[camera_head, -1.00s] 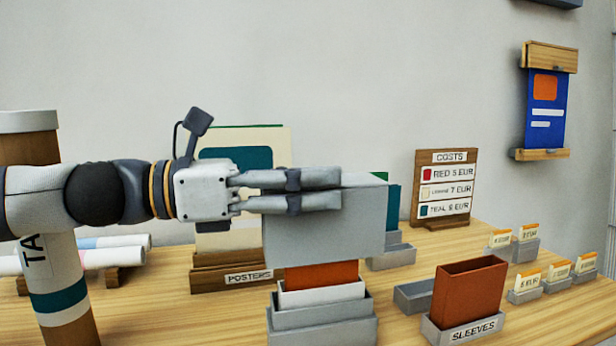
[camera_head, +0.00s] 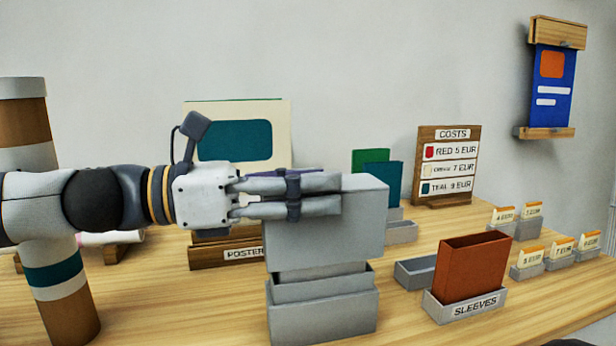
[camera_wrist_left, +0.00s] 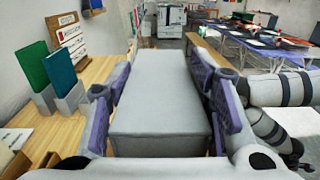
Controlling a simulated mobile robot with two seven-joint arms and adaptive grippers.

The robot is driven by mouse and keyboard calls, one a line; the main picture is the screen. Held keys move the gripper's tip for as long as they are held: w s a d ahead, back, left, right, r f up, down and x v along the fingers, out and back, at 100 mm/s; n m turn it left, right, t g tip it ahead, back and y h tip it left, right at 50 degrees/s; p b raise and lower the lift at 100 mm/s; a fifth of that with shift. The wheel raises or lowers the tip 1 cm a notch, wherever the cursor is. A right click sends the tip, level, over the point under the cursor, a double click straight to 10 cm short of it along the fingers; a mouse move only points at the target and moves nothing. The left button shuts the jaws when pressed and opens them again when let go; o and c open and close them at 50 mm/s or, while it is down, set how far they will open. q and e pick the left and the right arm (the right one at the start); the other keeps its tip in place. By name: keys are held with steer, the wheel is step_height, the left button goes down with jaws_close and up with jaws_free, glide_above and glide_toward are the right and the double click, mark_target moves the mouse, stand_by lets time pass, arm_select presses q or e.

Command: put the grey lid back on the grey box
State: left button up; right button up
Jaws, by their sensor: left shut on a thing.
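The grey lid (camera_head: 325,240) is a plain block-like cover, held level between the fingers of my left gripper (camera_head: 338,194). My left gripper is shut on it; in the left wrist view the lid (camera_wrist_left: 165,95) fills the space between the two finger pads. The open grey box (camera_head: 322,318) stands on the table directly below the lid in the head view. The lid's lower edge is close to the box's raised inner rim. Whether they touch is unclear, and the box's contents are hidden.
A sleeves holder (camera_head: 468,300) with a red-brown sleeve stands right of the box. A low grey tray (camera_head: 415,270) is behind it. The posters rack (camera_head: 225,256) is behind my left gripper. A striped tube (camera_head: 55,270) stands at left. A costs sign (camera_head: 447,165) is at the back.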

mark_target(308, 223)
stand_by(0.3)
arm_select(q)
steer(key=shift+f+b, duration=0.8)
steer(key=shift+f, duration=1.6)
arm_select(e)
steer(key=shift+s+f+g, duration=0.3)
steer(key=shift+s+f, duration=0.5)
steer(key=shift+f, duration=0.1)
arm_select(q)
steer(key=o, duration=1.2)
step_height(308, 223, up, 10)
steer(key=shift+r, duration=0.1)
arm_select(e)
steer(key=shift+s, duration=0.1)
